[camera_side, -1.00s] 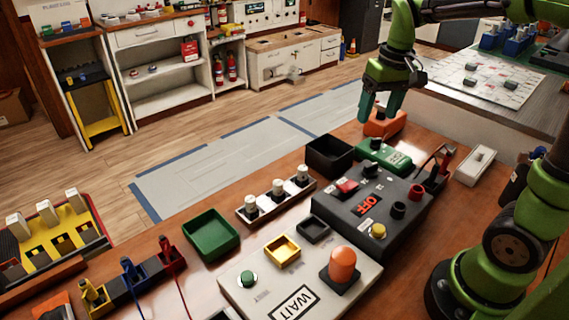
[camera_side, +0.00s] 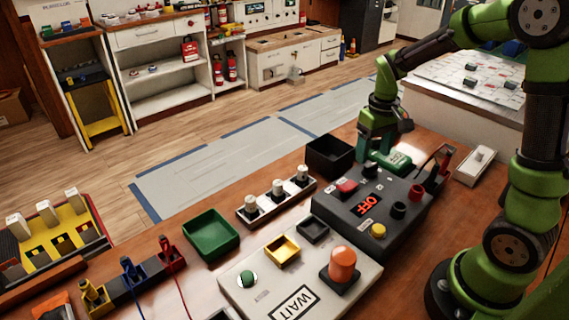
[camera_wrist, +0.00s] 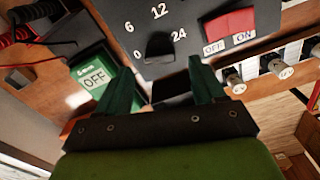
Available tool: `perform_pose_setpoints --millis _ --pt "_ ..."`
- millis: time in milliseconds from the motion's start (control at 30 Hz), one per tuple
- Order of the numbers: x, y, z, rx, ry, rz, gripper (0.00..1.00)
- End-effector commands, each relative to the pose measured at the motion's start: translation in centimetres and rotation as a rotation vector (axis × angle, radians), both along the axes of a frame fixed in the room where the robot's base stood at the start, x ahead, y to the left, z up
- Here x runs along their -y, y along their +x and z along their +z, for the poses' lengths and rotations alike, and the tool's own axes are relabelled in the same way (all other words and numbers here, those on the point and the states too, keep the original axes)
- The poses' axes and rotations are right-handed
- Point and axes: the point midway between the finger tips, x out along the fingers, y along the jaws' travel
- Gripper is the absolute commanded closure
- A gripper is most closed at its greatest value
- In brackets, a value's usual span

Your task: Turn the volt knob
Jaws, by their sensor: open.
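The volt knob (camera_wrist: 160,46) is a black knob on a dark panel (camera_wrist: 190,62), with 0, 6, 12 and 24 printed around it in the wrist view. In the side view the knob (camera_side: 370,172) stands near the far edge of the panel (camera_side: 335,212). My gripper (camera_wrist: 160,68) is open, with its two green fingers either side of the knob's line in the wrist view. In the side view my gripper (camera_side: 372,152) is just behind the knob. I cannot tell whether the fingers touch anything.
A red OFF/ON rocker (camera_wrist: 230,25) sits beside the knob. The panel shows a red OFF display (camera_side: 368,205).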

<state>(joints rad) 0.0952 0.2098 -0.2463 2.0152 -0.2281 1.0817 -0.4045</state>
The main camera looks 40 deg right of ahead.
Motion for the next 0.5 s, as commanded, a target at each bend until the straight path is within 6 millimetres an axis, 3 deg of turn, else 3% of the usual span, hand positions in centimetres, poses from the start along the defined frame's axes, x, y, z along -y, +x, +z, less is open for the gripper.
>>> perform_pose_setpoints --millis 200,500 --pt "0.0 0.0 -2.8 -0.002 0.001 0.0 0.31" --pt "0.0 0.0 -3.5 0.0 0.0 0.0 0.31"
